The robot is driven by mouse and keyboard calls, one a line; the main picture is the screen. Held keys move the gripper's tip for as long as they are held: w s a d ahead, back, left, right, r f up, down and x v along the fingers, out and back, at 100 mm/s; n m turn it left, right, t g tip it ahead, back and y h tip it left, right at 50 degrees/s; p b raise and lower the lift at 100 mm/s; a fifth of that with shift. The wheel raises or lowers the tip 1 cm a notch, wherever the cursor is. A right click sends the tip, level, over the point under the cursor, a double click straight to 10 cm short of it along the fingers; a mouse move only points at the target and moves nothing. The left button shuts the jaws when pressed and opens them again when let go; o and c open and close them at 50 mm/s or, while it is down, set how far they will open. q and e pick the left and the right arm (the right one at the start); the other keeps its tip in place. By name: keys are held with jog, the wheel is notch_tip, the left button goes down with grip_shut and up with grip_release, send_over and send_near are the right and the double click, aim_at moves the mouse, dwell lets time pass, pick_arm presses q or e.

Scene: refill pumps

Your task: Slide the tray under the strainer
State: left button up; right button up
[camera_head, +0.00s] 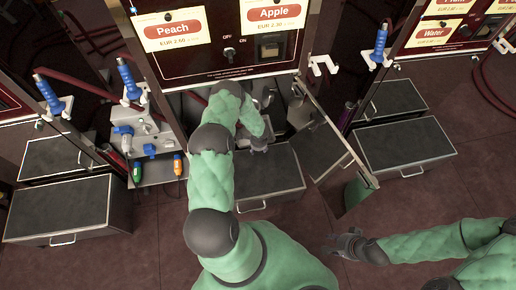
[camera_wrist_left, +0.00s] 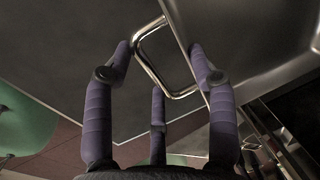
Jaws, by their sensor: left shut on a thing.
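The tray (camera_wrist_left: 265,45) is a grey metal piece with a looped metal handle (camera_wrist_left: 148,68), seen large in the left wrist view. My left gripper (camera_head: 262,143) reaches into the open cabinet below the pump with the Peach and Apple labels. Its purple fingers (camera_wrist_left: 163,88) close around the handle side of the tray. In the head view the hand and arm hide much of the tray. I cannot pick out the strainer clearly. My right gripper (camera_head: 340,243) is empty above the floor at the right, fingers spread.
A dark-topped step box (camera_head: 272,172) stands right in front of the cabinet. The cabinet door (camera_head: 335,135) hangs open to the right. Small bottles (camera_head: 177,164) and a metal unit with blue handles (camera_head: 140,130) are left of my arm. More step boxes (camera_head: 405,145) stand at both sides.

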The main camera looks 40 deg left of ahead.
pick_arm(q)
jog(key=shift+f, duration=0.25)
jog(key=o, duration=1.6)
jog(key=shift+o, duration=0.2)
notch_tip(320, 180, up, 12)
jog(key=s+d, duration=0.1)
jog(key=shift+s+d+f, duration=0.15)
jog(key=shift+s+d, duration=0.1)
jog(key=shift+d, duration=0.15)
